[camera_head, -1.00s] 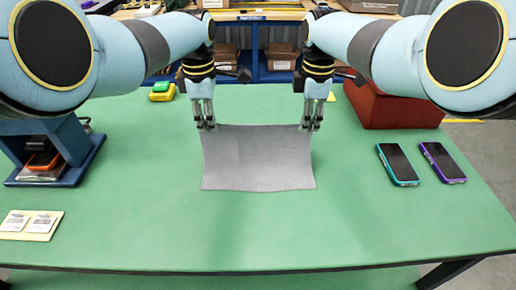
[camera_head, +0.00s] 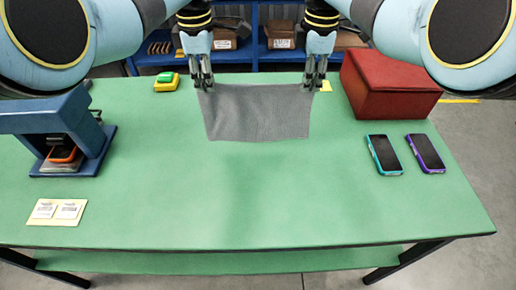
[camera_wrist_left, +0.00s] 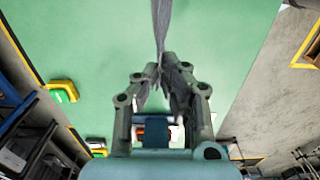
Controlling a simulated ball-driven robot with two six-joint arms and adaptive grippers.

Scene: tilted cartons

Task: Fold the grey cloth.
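The grey cloth (camera_head: 258,112) is stretched between my two grippers by its upper corners and hangs down toward the viewer over the green table. My left gripper (camera_head: 204,86) is shut on its upper left corner. My right gripper (camera_head: 314,86) is shut on its upper right corner. In the left wrist view the cloth (camera_wrist_left: 162,25) shows nearly edge-on as a thin strip running out from between the left fingertips (camera_wrist_left: 161,68). Whether its lower edge touches the table is hard to tell.
The green table (camera_head: 260,205) is bare in front of the cloth. A red box (camera_head: 390,88) and two phones (camera_head: 384,155) (camera_head: 425,153) stand right. A blue stand (camera_head: 92,135), a card with two labels (camera_head: 57,211) and a yellow-green block (camera_head: 166,82) are left.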

